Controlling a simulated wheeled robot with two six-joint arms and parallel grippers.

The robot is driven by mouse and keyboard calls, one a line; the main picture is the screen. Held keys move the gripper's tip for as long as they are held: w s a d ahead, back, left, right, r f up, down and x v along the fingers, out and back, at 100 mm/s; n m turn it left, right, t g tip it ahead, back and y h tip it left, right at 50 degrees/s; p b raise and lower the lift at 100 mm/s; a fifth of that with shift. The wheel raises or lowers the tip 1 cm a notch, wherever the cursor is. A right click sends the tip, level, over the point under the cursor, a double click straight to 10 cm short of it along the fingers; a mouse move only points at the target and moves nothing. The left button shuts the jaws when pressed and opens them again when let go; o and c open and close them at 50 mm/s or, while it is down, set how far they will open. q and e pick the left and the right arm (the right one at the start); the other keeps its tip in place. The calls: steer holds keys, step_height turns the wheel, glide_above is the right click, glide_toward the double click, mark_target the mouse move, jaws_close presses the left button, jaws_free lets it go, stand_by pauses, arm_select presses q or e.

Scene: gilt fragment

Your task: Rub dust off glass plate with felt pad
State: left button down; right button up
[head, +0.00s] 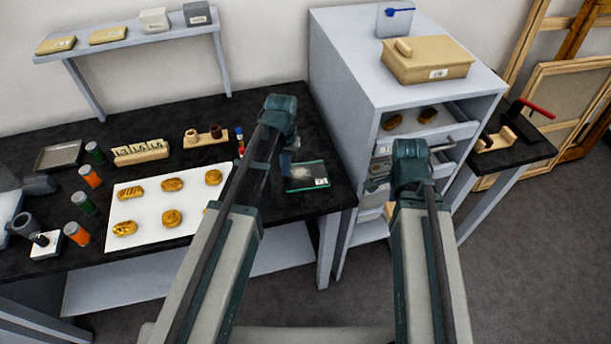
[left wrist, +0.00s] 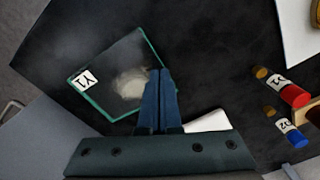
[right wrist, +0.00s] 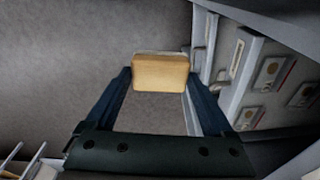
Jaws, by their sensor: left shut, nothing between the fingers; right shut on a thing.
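The glass plate (head: 310,182) lies flat near the right end of the black table. In the left wrist view the plate (left wrist: 98,103) has green edges, a Y1 label and a whitish dust patch (left wrist: 130,84). My left gripper (head: 287,168) is shut and empty, its tips over the plate beside the dust; contact cannot be told. My right gripper (right wrist: 158,75) is shut on a tan block (right wrist: 160,73), apparently the felt pad, held clear of the floor beside the cabinet. In the head view the pad is not distinguishable.
The grey cabinet (head: 345,85) stands right of the table, with an open drawer (head: 420,117) near my right arm. A white sheet (head: 150,218) with several gilt pieces lies left of my left arm. A white item (left wrist: 207,121) is beside the left fingers.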

arm_select(q)
steer(key=shift+r+p, duration=2.95)
arm_select(e)
steer(key=shift+r, duration=3)
arm_select(q)
steer(key=shift+r, duration=0.1)
step_height(320, 180, up, 12)
steer(key=p, duration=1.2)
arm_select(e)
step_height(320, 180, up, 12)
arm_select(q)
steer(key=s+f+b, duration=0.4)
steer(key=s, duration=0.4)
steer(key=s+f+y+b, duration=0.1)
steer(key=s+f+b, duration=0.3)
steer(key=s, duration=0.5)
steer(key=shift+a+m, duration=0.15)
steer(key=shift+m, duration=0.25)
arm_select(e)
step_height(320, 180, down, 8)
steer(key=shift+d, duration=0.1)
